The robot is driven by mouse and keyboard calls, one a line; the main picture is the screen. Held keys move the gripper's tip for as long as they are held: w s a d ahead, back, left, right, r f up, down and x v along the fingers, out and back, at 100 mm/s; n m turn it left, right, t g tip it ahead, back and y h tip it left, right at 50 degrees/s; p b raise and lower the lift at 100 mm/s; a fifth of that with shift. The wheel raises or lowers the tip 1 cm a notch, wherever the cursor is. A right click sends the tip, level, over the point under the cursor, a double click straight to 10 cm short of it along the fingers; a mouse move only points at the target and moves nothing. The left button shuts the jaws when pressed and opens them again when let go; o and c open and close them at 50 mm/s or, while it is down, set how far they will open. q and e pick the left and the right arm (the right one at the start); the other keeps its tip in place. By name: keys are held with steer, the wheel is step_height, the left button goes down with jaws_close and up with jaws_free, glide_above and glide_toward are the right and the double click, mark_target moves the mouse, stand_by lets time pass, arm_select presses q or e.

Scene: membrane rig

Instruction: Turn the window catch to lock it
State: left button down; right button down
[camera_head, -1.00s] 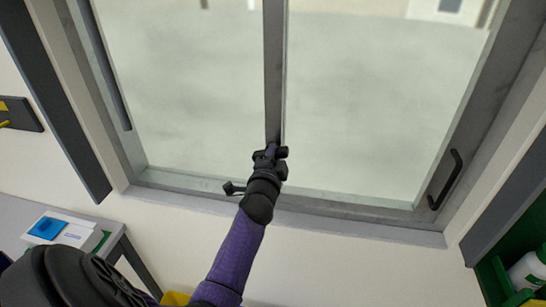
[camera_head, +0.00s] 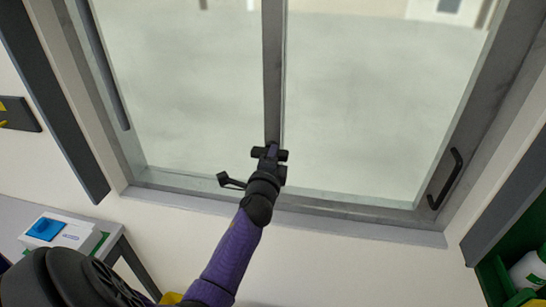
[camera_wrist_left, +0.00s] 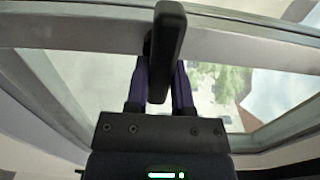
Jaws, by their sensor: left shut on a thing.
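The window catch (camera_wrist_left: 167,50) is a black lever on the window's grey middle upright. In the left wrist view it stands between the two fingers of my left gripper (camera_wrist_left: 159,82), which is shut on it. In the head view my left gripper (camera_head: 269,157) is at the lower part of the middle upright (camera_head: 274,80). It largely hides the catch there, so the catch's exact angle is hard to tell. My right gripper is not in view.
A black pull handle (camera_head: 446,178) is on the window frame at the right. The sill (camera_head: 350,228) runs below. A table with a white and blue box (camera_head: 62,233) stands at lower left. A green shelf (camera_head: 492,283) holding a bottle is at lower right.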

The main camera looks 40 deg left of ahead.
arm_select(q)
steer(key=shift+a+r, duration=0.1)
steer(key=shift+r, duration=0.3)
steer(key=c, duration=0.5)
jaws_free()
steer(key=shift+f, duration=0.15)
steer(key=shift+f, duration=0.25)
steer(key=shift+s+f, duration=0.1)
steer(key=v, duration=1)
steer(key=shift+r, duration=0.3)
